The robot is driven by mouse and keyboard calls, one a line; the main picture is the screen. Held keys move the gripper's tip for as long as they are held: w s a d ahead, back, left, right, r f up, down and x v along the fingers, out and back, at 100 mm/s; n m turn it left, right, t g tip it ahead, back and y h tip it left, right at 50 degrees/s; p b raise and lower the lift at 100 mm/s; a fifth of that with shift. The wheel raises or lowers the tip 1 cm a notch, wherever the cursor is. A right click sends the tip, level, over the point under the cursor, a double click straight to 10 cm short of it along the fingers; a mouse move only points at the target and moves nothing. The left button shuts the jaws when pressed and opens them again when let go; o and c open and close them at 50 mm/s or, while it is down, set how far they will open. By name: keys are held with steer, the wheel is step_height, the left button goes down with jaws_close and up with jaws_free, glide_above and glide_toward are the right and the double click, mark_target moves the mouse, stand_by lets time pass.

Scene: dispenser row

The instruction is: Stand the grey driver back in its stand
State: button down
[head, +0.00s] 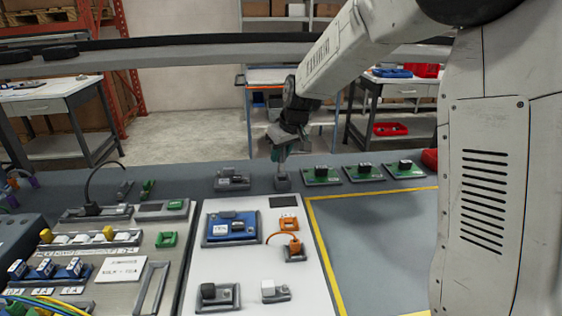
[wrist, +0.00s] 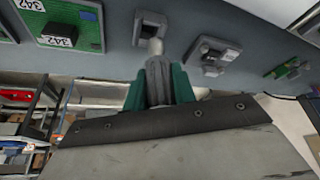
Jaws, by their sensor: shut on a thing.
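The grey driver (wrist: 158,78) has a ribbed handle and a paler shaft that points away from my gripper in the wrist view. My gripper (wrist: 160,88) is shut on the handle, with a green pad on each side. In the head view my gripper (head: 280,150) points down at the back of the bench, above a small dark grey stand (head: 282,184).
A dark grey fixture (head: 232,180) stands left of the stand. Several green boards with black blocks (head: 321,174) line the right. A white panel (head: 250,270) with a blue module (head: 231,228) lies in front. The yellow-edged grey area (head: 375,240) is clear.

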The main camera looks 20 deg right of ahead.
mark_target(282, 160)
steer(key=f, duration=0.1)
steer(key=w+f, duration=0.1)
steer(key=f, duration=0.1)
steer(key=shift+w+d+f, duration=0.25)
steer(key=shift+d+f, duration=0.1)
steer(key=c, duration=1.1)
jaws_free()
steer(key=shift+c, duration=0.2)
steer(key=shift+r, duration=0.1)
steer(key=a+v, duration=0.1)
steer(key=v, duration=0.5)
steer(key=s+d+r+m+g, duration=0.1)
steer(key=s+r+m, duration=0.1)
steer(key=s, duration=1.8)
steer(key=s+d+r+m+g+h, duration=0.1)
steer(key=s+d+r+g, duration=0.1)
steer(key=s, duration=1.8)
steer(key=shift+r+m, duration=0.4)
steer(key=shift+r, duration=0.25)
